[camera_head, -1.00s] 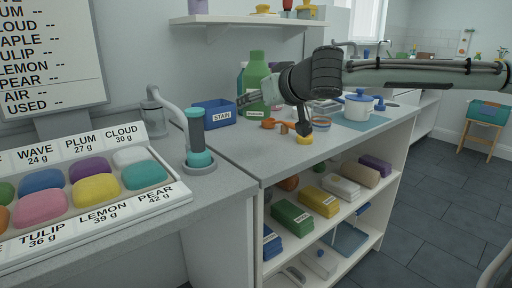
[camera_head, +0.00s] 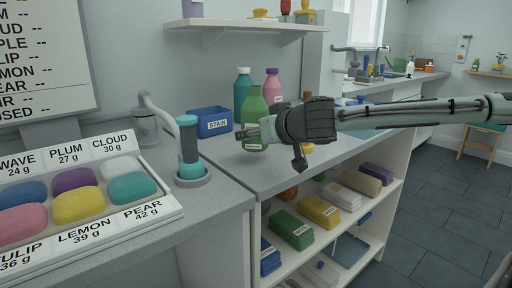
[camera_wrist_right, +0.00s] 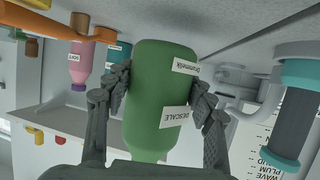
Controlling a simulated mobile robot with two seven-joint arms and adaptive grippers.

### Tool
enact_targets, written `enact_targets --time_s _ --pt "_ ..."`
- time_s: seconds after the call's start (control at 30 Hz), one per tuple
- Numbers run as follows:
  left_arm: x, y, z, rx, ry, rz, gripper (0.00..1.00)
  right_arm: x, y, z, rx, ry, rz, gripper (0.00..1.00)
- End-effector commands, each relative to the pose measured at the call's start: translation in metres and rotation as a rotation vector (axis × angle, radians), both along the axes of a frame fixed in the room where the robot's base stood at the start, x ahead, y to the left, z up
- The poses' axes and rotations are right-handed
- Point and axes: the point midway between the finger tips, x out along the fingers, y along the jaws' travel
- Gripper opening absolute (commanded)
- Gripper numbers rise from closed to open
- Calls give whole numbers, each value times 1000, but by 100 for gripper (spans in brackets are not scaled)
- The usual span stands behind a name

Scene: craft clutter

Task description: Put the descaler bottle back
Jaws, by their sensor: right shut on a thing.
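The green descaler bottle (camera_head: 254,112) is upright at the counter, in front of a teal bottle (camera_head: 242,90) and a pink bottle (camera_head: 271,84). My right gripper (camera_head: 252,132) comes in from the right and is shut around its lower body. In the right wrist view the bottle (camera_wrist_right: 160,95) appears inverted, with its DESCALE label facing the camera and a finger pressed to each side. I cannot tell whether its base touches the counter. My left gripper is not in view.
A blue STAIN bin (camera_head: 209,122) stands left of the bottle. A teal-and-grey cylinder (camera_head: 188,145) stands at the nearer left counter. A wall shelf (camera_head: 240,25) hangs above. The front of the counter (camera_head: 232,168) is bare.

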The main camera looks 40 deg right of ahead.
Motion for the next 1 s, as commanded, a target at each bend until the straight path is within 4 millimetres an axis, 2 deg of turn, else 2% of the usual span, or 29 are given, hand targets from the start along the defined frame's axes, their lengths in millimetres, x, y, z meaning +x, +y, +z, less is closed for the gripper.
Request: enact_targets --time_s 0.1,0.2,0.7,0.73,0.87,1.0 --pt "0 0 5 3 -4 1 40 0 0 -20 0 4 0 13" --pt "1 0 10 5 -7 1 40 0 0 -28 0 1 0 13" --pt "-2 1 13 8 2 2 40 0 0 -31 0 -1 0 13" --pt "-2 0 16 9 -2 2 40 0 0 -32 0 1 0 57" --pt "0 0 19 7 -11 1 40 0 0 -32 0 1 0 73" --pt "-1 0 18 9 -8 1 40 0 0 -32 0 1 0 75"
